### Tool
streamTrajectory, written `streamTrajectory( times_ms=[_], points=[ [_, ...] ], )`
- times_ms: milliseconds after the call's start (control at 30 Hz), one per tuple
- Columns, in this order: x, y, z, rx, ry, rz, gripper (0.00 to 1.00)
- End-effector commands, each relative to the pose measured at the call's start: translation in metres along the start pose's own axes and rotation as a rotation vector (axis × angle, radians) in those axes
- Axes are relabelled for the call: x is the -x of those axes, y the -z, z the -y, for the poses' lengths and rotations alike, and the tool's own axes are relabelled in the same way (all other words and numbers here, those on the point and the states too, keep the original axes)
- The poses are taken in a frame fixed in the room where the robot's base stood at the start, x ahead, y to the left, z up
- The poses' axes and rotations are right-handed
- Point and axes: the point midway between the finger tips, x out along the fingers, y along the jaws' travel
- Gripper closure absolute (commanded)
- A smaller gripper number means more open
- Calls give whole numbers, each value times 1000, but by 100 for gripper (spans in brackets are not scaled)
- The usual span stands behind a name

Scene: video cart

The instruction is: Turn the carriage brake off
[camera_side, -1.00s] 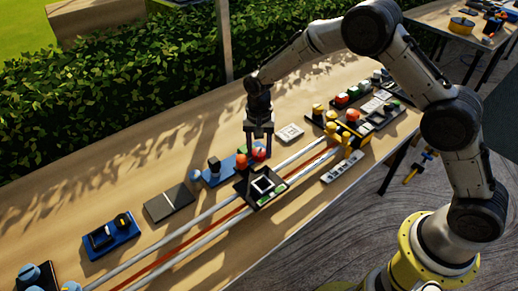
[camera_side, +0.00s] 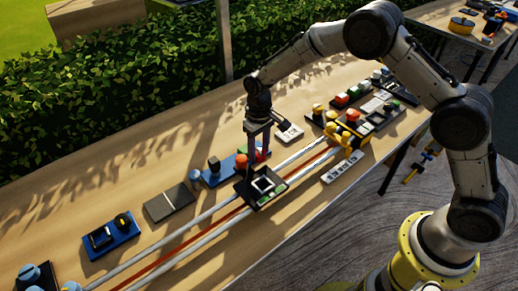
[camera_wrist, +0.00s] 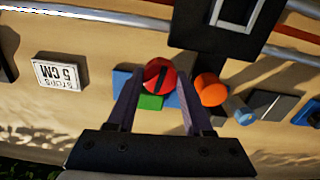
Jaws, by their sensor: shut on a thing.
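A round red knob (camera_wrist: 160,75) with a dark bar across its face sits between the fingertips of my gripper (camera_wrist: 158,82) in the wrist view. My gripper is shut on it. In the side view my gripper (camera_side: 257,152) points down beside the rails and mostly hides the red knob. A green piece (camera_wrist: 150,102) shows beside the knob on a blue base (camera_wrist: 122,80). The black carriage (camera_side: 262,187) with a white square frame sits on the rails, just in front of my gripper. It also shows at the top of the wrist view (camera_wrist: 190,30).
An orange ball (camera_wrist: 211,90) stands close to the red knob. Two pale rails (camera_side: 190,223) with a red strip run along the table. A yellow fixture (camera_side: 347,136) stands on the right.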

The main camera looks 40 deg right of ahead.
Motion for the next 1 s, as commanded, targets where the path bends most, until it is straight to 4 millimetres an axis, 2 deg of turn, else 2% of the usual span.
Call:
streamTrajectory(
  times_ms=[300,800,833,900,1000],
  points=[
    [2,0,0,107,0,-1,100],
    [3,1,0,123,0,-2,100],
    [2,1,0,123,0,-2,45],
    [2,1,0,123,0,-2,36],
    [2,0,0,122,0,-2,36]
  ],
)
